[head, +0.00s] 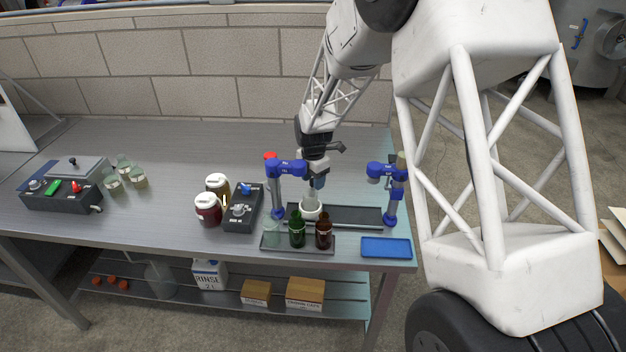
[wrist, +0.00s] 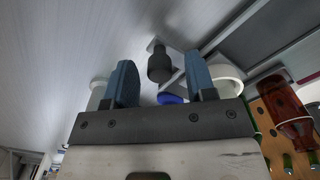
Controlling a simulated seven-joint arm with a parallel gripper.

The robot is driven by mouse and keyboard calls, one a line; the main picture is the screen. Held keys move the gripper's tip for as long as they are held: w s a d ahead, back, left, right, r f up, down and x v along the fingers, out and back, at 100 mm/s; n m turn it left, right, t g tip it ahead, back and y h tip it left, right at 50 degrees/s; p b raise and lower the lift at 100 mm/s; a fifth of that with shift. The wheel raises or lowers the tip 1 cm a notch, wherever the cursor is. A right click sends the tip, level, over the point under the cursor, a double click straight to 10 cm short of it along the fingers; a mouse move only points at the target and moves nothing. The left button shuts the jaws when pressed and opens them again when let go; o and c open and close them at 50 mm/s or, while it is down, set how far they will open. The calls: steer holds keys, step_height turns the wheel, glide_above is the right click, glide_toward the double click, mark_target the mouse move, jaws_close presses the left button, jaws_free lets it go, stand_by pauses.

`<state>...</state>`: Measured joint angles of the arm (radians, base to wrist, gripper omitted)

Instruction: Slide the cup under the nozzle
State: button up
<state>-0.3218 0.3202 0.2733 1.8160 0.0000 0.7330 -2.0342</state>
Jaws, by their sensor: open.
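In the head view a pale white cup (head: 311,213) stands on the bench between the two blue-headed stands, behind the green and brown bottles. The left stand's blue nozzle head (head: 287,168) is left of and above the cup. My gripper (head: 318,184) points down close above the cup and partly overlaps it. In the wrist view my gripper (wrist: 159,68) is open, with blue fingers apart. A white round rim (wrist: 229,76) shows behind the right finger, probably the cup. A dark cylindrical part (wrist: 160,64) shows between the fingers. Whether a finger touches the cup is unclear.
Bottles stand on a front tray (head: 270,244), the brown bottle (head: 323,235) closest to my gripper. The right stand (head: 391,205) and a blue tray (head: 386,247) are to the right. Jars and a control box (head: 241,215) are left. The back bench is clear.

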steer(key=shift+f, duration=0.15)
jaws_close()
steer(key=shift+a, duration=1.75)
jaws_free()
step_height(320, 180, up, 8)
